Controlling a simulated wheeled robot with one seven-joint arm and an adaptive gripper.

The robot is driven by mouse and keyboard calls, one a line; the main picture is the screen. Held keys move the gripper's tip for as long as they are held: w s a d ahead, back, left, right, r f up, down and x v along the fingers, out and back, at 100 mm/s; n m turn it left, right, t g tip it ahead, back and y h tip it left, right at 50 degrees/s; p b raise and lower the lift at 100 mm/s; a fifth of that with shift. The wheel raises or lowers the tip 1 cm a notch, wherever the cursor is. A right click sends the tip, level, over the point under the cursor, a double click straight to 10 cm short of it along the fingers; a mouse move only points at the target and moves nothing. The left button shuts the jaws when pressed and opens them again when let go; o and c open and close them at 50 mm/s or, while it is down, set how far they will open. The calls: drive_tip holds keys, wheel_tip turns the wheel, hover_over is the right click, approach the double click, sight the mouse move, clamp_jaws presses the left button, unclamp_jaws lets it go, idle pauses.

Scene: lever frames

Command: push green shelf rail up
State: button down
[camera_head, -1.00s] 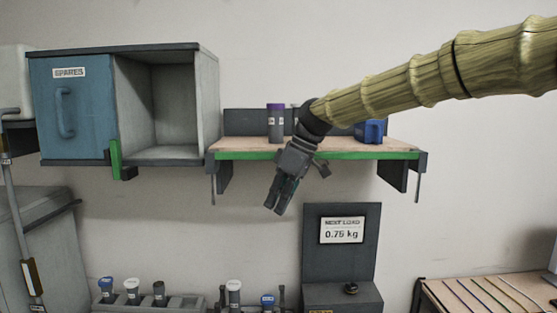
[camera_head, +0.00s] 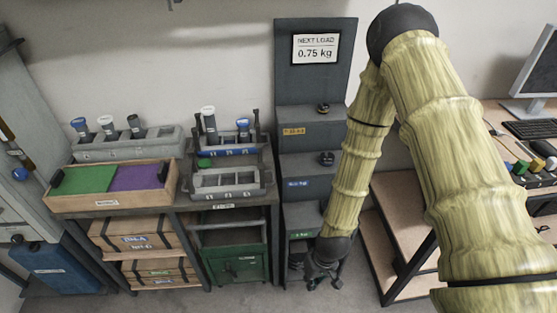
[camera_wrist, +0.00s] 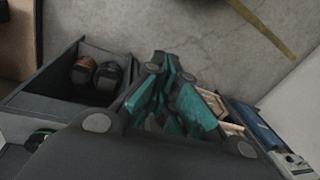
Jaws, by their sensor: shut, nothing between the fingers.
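The green shelf rail is out of view in both current views. My gripper (camera_head: 324,276) is low in the head view, in front of the bottom of the dark stepped stand (camera_head: 313,117). It points down and is small there. In the wrist view my gripper (camera_wrist: 163,85) fills the middle, with dark fingers and teal inner parts. It is shut and empty.
In the wrist view, a dark open compartment (camera_wrist: 35,90) holds a reddish and a black round object. A bench carries a tray (camera_head: 60,204) with green and purple areas. A desk with a monitor (camera_head: 535,65) stands right. Grey floor (camera_head: 250,300) shows below.

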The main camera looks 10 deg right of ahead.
drive_tip(key=s+d+f+m+h, duration=0.1)
drive_tip(key=s+d, duration=0.3)
drive_tip(key=s, duration=0.4)
drive_tip(key=s+d+f+m+h+b, duration=0.1)
drive_tip(key=s+d+f, duration=0.3)
drive_tip(key=s, duration=0.5)
drive_tip(key=shift+b, duration=0.3)
drive_tip(key=shift+w, duration=0.1)
drive_tip(key=shift+a, duration=0.1)
